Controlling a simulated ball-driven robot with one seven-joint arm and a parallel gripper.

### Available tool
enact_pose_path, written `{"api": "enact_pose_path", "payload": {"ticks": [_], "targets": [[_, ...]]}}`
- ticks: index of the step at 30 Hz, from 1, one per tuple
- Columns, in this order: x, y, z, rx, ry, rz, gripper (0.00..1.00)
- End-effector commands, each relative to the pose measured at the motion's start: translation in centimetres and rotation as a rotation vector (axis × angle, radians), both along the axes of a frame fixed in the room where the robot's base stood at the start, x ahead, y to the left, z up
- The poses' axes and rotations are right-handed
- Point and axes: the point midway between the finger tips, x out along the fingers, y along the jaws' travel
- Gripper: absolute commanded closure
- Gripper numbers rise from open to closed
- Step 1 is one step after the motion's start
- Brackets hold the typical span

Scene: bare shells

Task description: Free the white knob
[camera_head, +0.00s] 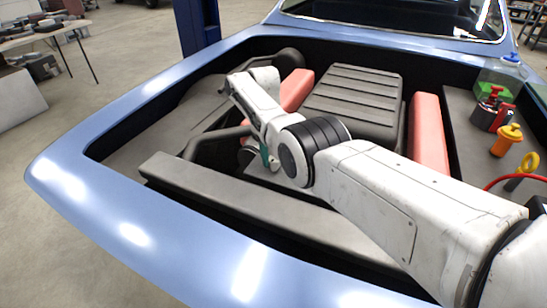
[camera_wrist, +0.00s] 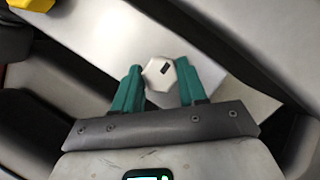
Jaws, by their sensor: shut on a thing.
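The white knob (camera_wrist: 158,74) is a small faceted piece with a dark rectangular mark, seen in the wrist view. My gripper (camera_wrist: 159,70) has its two teal fingers on either side of the knob and is shut on it. Pale grey panel surfaces lie behind and below the knob; I cannot tell how it is fixed to them. In the head view my gripper (camera_head: 265,158) is down in the car's engine bay, partly hidden by my own arm. The knob cannot be made out there.
The blue car body (camera_head: 90,165) rims the engine bay. A ribbed dark engine cover (camera_head: 355,95) sits between two red covers (camera_head: 427,135). A dark crossbar (camera_head: 250,205) lies in front of my gripper.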

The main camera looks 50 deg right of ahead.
Motion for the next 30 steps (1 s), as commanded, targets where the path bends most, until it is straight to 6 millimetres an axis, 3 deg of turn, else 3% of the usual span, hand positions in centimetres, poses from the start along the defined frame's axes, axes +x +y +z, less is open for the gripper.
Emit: {"api": "enact_pose_path", "payload": {"ticks": [19, 20, 27, 30], "targets": [[0.09, 0.00, 0.07, -0.003, -0.003, 0.049, 0.89], [0.09, 0.00, 0.07, -0.003, -0.003, 0.049, 0.56], [0.06, 0.01, 0.04, -0.001, -0.002, 0.049, 0.33], [0.05, 0.02, 0.03, -0.001, -0.002, 0.048, 0.33]]}}
